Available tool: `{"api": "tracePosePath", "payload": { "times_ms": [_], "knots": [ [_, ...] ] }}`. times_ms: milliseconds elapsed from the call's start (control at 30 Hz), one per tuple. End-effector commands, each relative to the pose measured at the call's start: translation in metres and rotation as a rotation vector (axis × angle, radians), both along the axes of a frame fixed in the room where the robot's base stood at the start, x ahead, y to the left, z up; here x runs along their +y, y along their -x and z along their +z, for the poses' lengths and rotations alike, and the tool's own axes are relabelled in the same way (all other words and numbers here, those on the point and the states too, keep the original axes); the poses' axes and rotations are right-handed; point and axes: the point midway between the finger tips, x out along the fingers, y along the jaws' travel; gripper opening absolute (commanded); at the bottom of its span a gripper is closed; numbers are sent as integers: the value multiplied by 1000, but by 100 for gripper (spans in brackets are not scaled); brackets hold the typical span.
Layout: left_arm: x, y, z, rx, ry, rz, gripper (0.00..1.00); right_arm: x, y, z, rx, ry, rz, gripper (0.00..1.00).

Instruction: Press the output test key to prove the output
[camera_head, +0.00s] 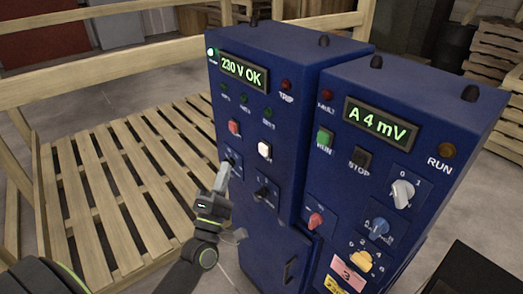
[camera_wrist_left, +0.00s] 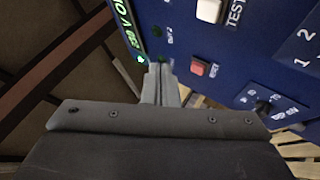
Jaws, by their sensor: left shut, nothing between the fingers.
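The white TEST key (camera_head: 265,150) sits on the front of the left blue cabinet (camera_head: 285,70), right of a red key (camera_head: 234,127). In the left wrist view the white key (camera_wrist_left: 209,10) is at the top with its TEST label, and the red key (camera_wrist_left: 198,68) is below it. My left gripper (camera_head: 223,172) is shut and empty, left of and below the white key in the head view, in front of the left rotary switch (camera_head: 232,158). Its fingers (camera_wrist_left: 160,78) also show in the left wrist view, apart from the white key. My right gripper is not in view.
The left display (camera_head: 243,72) reads 230 V OK. The right display (camera_head: 380,122) reads A 4 mV, above the green key (camera_head: 325,138), STOP key (camera_head: 361,159) and several knobs. Another switch (camera_head: 266,192) sits below the white key. A wooden pallet platform (camera_head: 115,190) stands left.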

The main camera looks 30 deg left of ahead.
Motion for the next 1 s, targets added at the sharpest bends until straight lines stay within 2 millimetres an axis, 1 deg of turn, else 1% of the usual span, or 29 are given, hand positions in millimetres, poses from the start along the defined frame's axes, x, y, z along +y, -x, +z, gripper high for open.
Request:
{"api": "tracePosePath", "payload": {
  "times_ms": [300,500,700,1000],
  "knots": [
    [-17,-41,0,-1,2,-1,0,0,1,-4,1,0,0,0],
    [-26,-63,0,-2,1,0,0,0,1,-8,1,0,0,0],
    [-30,-73,0,-1,0,0,0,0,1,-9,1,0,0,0],
    [-31,-75,0,1,-1,0,0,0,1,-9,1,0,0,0]
  ]
}}
